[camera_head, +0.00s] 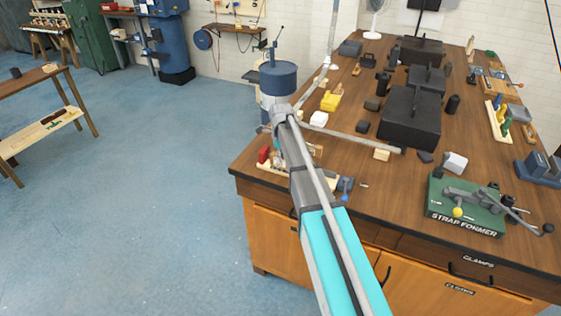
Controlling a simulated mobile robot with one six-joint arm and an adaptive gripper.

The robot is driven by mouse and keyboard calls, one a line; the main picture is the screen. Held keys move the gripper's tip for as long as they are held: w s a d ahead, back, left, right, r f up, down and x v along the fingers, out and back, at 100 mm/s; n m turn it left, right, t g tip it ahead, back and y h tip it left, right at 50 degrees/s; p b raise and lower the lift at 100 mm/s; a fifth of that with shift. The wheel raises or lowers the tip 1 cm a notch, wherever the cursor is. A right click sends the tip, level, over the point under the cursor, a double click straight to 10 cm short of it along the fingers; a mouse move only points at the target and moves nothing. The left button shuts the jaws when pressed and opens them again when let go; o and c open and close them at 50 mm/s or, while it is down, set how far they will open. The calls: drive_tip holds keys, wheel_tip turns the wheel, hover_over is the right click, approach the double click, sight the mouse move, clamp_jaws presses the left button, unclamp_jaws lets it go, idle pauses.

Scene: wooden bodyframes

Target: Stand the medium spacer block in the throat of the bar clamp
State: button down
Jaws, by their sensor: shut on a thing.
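My arm (335,255) reaches up from the lower right to the left end of the bench. Its wrist housing (278,80) hides my gripper's fingers and anything between them. A long grey metal bar (350,137), possibly the bar clamp, lies across the bench's near left part. Its left end is behind my arm. A small tan wooden block (381,155) sits beside the bar's right end. I cannot tell whether it is one of the spacer blocks. The medium spacer block cannot be made out with certainty.
The wooden bench (400,185) is crowded. Dark boxes (409,117) stand in the middle, with a green strap former (466,207) at front right. Near my arm lie a yellow object (331,102), a white block (319,118) and a red piece (264,154).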

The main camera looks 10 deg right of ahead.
drive_tip(key=shift+f, duration=0.25)
drive_tip(key=shift+c, duration=2.3)
unclamp_jaws()
drive_tip(key=shift+r, duration=0.1)
wheel_tip(320, 180, up, 12)
drive_tip(key=p, duration=1.2)
